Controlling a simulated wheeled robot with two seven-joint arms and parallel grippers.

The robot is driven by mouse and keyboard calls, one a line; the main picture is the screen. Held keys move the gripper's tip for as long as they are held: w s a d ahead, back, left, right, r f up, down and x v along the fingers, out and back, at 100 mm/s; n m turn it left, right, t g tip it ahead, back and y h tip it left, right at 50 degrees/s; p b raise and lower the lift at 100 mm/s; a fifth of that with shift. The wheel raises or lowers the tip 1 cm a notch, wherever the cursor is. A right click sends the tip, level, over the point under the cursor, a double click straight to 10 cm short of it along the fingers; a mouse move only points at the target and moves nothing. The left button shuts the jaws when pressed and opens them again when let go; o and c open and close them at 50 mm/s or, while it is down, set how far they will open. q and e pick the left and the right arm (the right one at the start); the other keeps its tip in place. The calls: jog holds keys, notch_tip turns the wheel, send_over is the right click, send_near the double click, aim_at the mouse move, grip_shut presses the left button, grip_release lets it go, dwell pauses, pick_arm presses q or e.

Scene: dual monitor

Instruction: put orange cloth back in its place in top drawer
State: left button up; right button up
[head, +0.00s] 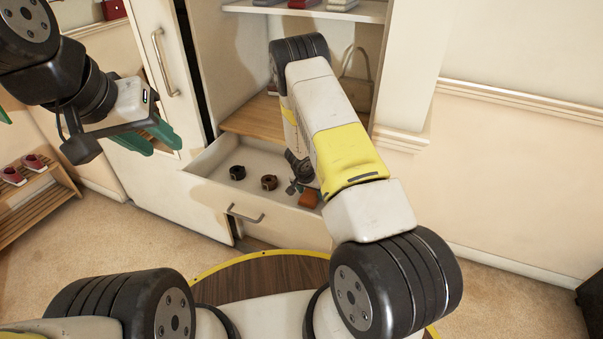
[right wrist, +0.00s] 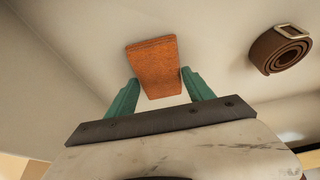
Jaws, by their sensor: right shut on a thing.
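The orange cloth (head: 309,198) is a small folded piece inside the open drawer (head: 209,160), near its right side. My right gripper (right wrist: 160,77) is shut on the cloth, which sits between its green fingers in the right wrist view (right wrist: 153,62). In the head view my right arm reaches down into the drawer and partly hides its right end. Whether the cloth touches the drawer floor is unclear. My left gripper (head: 158,138) is outside the cabinet, left of the drawer, with its green fingers apart and nothing seen between them.
Two rolled belts, one black (head: 237,172) and one brown (head: 269,182), lie in the drawer left of the cloth. Wooden shelf (head: 252,122) and upper shelves stand above it. A cabinet door with a handle (head: 165,62) is at left. A shoe rack (head: 40,200) stands far left.

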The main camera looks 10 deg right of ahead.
jog(key=shift+f, duration=0.15)
jog(key=o, duration=1.3)
jog(key=shift+o, duration=0.2)
jog(key=s+a+r+n+y, duration=0.15)
jog(key=s+a+r, duration=0.25)
jog(key=r, duration=0.9)
jog(key=s+a+r+n+y, duration=0.1)
jog(key=s+a+r+y, duration=0.3)
jog(key=r, duration=0.8)
jog(key=s+a+r+n+y, duration=0.1)
jog(key=s+a+r+y, duration=0.3)
jog(key=r, duration=0.9)
jog(key=s+d+r+n+t+h, duration=0.1)
jog(key=s+r, duration=0.4)
jog(key=s, duration=0.5)
jog(key=s+d+r+n+t+h, duration=0.1)
jog(key=s+d+r+n+h, duration=0.2)
jog(key=s+d+r, duration=0.3)
jog(key=s, duration=0.4)
jog(key=shift+s+d+r+h, duration=0.15)
jog(key=shift+s+d+h, duration=0.1)
jog(key=shift+s+h, duration=0.15)
